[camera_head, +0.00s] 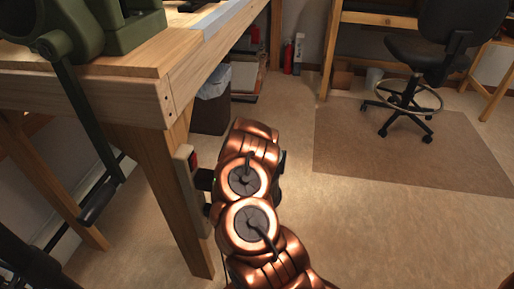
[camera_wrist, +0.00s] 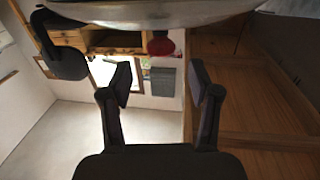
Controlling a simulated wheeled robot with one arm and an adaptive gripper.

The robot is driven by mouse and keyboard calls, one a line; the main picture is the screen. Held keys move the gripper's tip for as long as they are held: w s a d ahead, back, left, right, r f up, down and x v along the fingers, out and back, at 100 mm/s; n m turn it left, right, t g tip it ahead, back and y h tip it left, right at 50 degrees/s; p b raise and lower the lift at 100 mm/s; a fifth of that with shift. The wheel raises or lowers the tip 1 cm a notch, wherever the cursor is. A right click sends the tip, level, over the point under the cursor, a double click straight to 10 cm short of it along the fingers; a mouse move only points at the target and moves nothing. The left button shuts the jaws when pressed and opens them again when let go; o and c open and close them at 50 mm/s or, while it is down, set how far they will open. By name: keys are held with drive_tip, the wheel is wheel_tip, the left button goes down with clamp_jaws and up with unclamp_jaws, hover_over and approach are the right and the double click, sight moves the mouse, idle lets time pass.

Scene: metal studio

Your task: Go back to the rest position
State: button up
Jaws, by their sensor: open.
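My gripper (camera_wrist: 160,85) shows in the wrist view, with its two dark fingers spread apart and nothing between them. The wrist view looks tilted, with a wooden surface on the right and a pale wall or floor on the left. In the head view my copper-coloured arm is folded in the lower middle, beside the leg of the wooden workbench (camera_head: 120,84). The gripper itself cannot be made out in the head view.
A bin (camera_head: 212,103) stands under the bench. The floor at the lower right is clear.

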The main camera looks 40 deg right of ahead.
drive_tip(key=shift+v, duration=1.05)
